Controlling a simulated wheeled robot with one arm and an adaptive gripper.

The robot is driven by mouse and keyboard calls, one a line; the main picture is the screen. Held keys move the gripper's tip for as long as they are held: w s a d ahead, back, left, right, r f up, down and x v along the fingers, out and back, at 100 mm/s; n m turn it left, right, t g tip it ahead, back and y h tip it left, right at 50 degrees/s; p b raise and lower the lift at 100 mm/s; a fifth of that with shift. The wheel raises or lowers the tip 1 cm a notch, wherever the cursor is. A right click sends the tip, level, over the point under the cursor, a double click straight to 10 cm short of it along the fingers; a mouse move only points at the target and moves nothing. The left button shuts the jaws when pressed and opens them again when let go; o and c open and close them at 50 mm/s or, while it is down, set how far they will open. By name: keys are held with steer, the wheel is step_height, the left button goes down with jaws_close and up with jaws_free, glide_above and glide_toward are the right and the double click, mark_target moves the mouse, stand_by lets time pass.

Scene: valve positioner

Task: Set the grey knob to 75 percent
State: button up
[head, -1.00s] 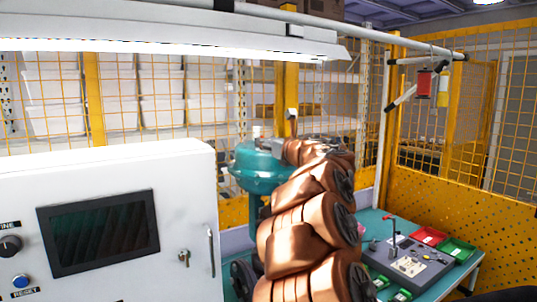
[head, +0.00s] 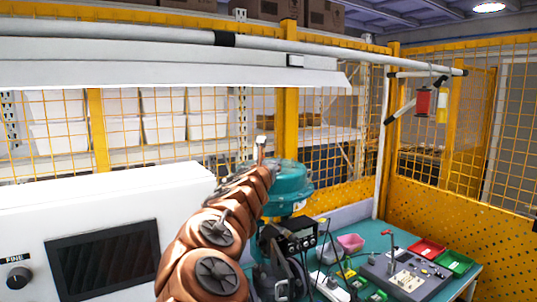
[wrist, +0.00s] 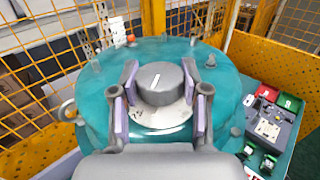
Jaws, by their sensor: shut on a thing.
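The grey knob (wrist: 161,88) is a round cap on top of a teal valve housing (wrist: 90,115) in the wrist view. A short white line on its top slants up and to the right. A pale dial plate (wrist: 165,122) shows around the knob's near side; I cannot read its marks. My gripper (wrist: 161,76) is shut on the knob, with a purple-padded finger on its left and right sides. In the head view the teal housing (head: 292,183) stands behind my copper arm, and the knob cannot be made out.
A white cabinet (head: 185,185) with a dark screen (head: 105,260) stands at left. A teal bench (head: 375,242) at right carries a grey tool board (head: 408,273), a red bin (head: 428,248), a green bin (head: 455,262) and a pink bin (head: 350,242). Yellow mesh fencing closes the back.

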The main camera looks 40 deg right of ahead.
steer(key=shift+a+r+m+g+h+p, duration=0.1)
steer(key=shift+r+m+g+h+p, duration=0.1)
steer(key=shift+m+g+h+p, duration=0.65)
steer(key=shift+f+g+p, duration=0.2)
steer(key=shift+g+p, duration=0.05)
steer(key=shift+p, duration=0.4)
steer(key=o, duration=1.2)
steer(key=shift+c, duration=0.2)
steer(key=v, duration=1.1)
steer(key=shift+s+a, duration=0.3)
